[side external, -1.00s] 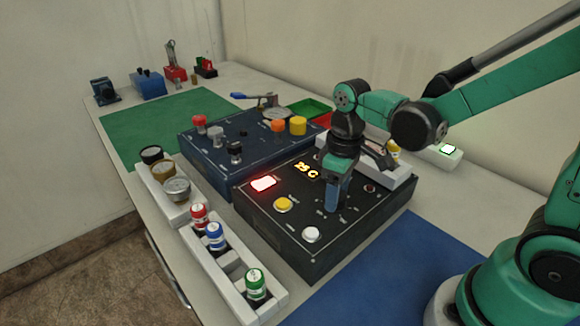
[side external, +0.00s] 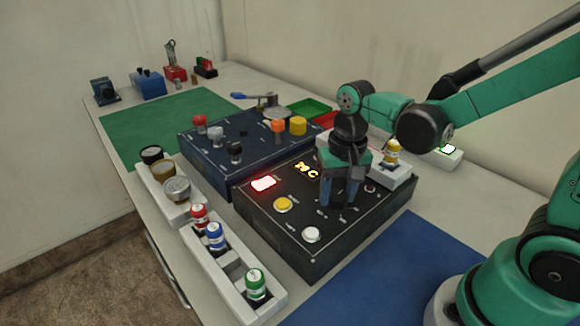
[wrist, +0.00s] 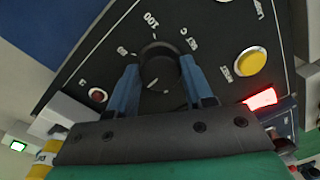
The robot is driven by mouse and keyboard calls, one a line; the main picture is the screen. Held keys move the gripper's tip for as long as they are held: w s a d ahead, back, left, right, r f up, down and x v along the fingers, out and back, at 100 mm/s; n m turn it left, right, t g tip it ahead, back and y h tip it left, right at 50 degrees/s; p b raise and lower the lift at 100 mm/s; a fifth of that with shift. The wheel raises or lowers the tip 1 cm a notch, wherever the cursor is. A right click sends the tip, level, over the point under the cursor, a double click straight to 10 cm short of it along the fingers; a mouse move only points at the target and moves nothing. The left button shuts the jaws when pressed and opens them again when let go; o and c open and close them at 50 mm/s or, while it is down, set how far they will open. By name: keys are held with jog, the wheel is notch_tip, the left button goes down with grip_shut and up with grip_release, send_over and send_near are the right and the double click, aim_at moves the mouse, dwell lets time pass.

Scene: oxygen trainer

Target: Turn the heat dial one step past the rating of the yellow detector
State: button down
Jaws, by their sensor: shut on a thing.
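The heat dial (wrist: 157,68) is a round black knob on the black control box (side external: 268,231). My gripper (side external: 340,204) points down over the box. In the wrist view its two blue fingers (wrist: 158,78) are shut on the dial, one on each side. In the side view the gripper hides the dial. "100" and "SET C" are legible beside the dial. The orange display (side external: 307,171) is lit and ends in "0 C"; its first digit is hard to read. The yellow detector (side external: 392,152) stands upright in a white holder behind the gripper. Its rating is not legible.
The box also has a lit red panel (side external: 263,184), a yellow button (side external: 283,205) and a white button (side external: 311,234). A dark blue box (side external: 215,160) stands to the left. Red, blue and green detectors stand in a white rack (side external: 232,268) in front.

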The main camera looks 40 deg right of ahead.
aim_at(339, 195)
jog(key=shift+m, duration=0.5)
jog(key=shift+c, duration=1.7)
grip_release()
jog(key=shift+s+d+r, duration=0.1)
jog(key=shift+r, duration=2.7)
jog(key=n+t, duration=0.2)
jog(key=s+r+n+t, duration=0.1)
jog(key=shift+t, duration=0.3)
jog(key=n+t, duration=0.1)
jog(key=n, duration=0.1)
jog(key=n+t, duration=0.1)
jog(key=t, duration=0.1)
jog(key=shift+r+n+h, duration=0.3)
jog(key=shift+r+n, duration=0.05)
jog(key=shift+n, duration=0.05)
